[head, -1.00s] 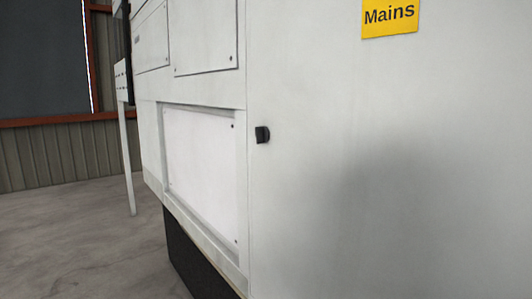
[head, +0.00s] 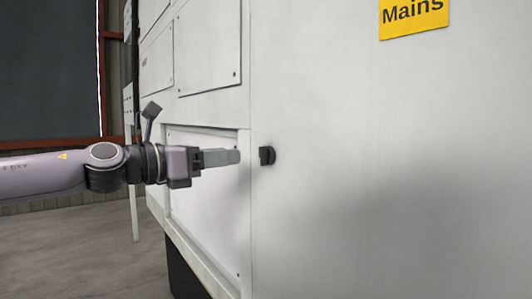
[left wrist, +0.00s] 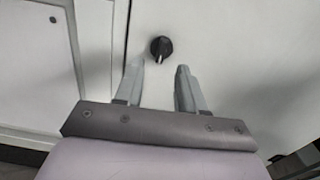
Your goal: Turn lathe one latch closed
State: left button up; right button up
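The latch (head: 266,156) is a small black knob on the light grey cabinet panel, just right of the panel's left edge. In the left wrist view the latch (left wrist: 161,48) is round with a pale pointer mark towards the bottom. My left gripper (head: 238,157) comes in from the left, its fingertips just left of the latch in the picture. In the left wrist view the left gripper (left wrist: 161,70) is open, with an empty gap between its fingers; the latch shows beyond the tips, apart from them. My right gripper is not in view.
The machine's large flat side panel (head: 380,190) fills the right of the head view, with a yellow "Mains" sign (head: 413,15) above the latch. A recessed white panel (head: 205,205) lies behind my left arm. Open floor (head: 80,260) shows at lower left.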

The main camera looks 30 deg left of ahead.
aim_at(260, 148)
pick_arm(q)
jog(key=shift+m, duration=0.4)
jog(key=shift+r+p+x, duration=0.15)
jog(key=shift+r+x, duration=0.05)
jog(key=shift+x, duration=1)
jog(key=shift+r+p+x, duration=0.1)
jog(key=shift+r+x, duration=0.05)
jog(key=shift+x, duration=1.05)
jog(key=shift+r+p+x, duration=0.15)
jog(key=shift+r+x, duration=0.05)
jog(key=shift+x, duration=1)
jog(key=shift+d, duration=0.15)
jog(key=shift+c, duration=0.3)
grip_shut()
